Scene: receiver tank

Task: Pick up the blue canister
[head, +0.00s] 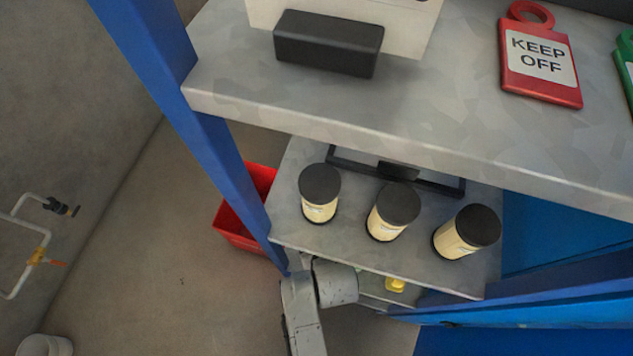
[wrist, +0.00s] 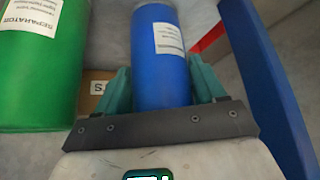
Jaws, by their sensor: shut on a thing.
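The blue canister (wrist: 160,75) shows in the wrist view, a blue cylinder with a white label on its upper right. My gripper (wrist: 160,88) is shut on it, with one teal finger on each side of its lower part. The canister's bottom end is hidden behind the gripper's dark bar. In the head view my arm reaches in below the middle shelf; the gripper and the blue canister are hidden there.
A green canister (wrist: 40,65) labelled SEPARATOR stands close on the left. A blue post (wrist: 270,90) is close on the right. Cream canisters with black lids (head: 393,212) stand on the middle shelf (head: 290,228). A red bin (head: 236,222) is beside the rack.

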